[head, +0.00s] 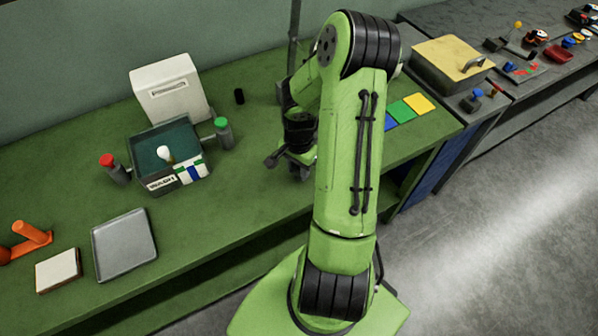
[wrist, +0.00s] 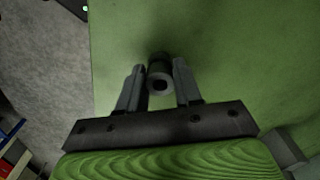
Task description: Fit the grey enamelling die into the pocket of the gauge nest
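The grey enamelling die (wrist: 160,82) shows in the wrist view as a short grey cylinder with a dark hole in its near end. It sits between the two fingers of my gripper (wrist: 159,84), which look closed against its sides. Green bench top lies behind it, with a dark patch at its far end; I cannot tell whether it touches the bench. In the head view my gripper (head: 299,172) is low over the green bench, partly hidden by my arm, and the die cannot be made out there. I cannot make out the gauge nest in either view.
A teal-lined tray (head: 137,153) with a white bulb stands left, between red-capped (head: 113,168) and green-capped (head: 223,133) posts. A white box (head: 170,90) and a small black cylinder (head: 239,96) stand behind. Coloured tiles (head: 401,111) lie right.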

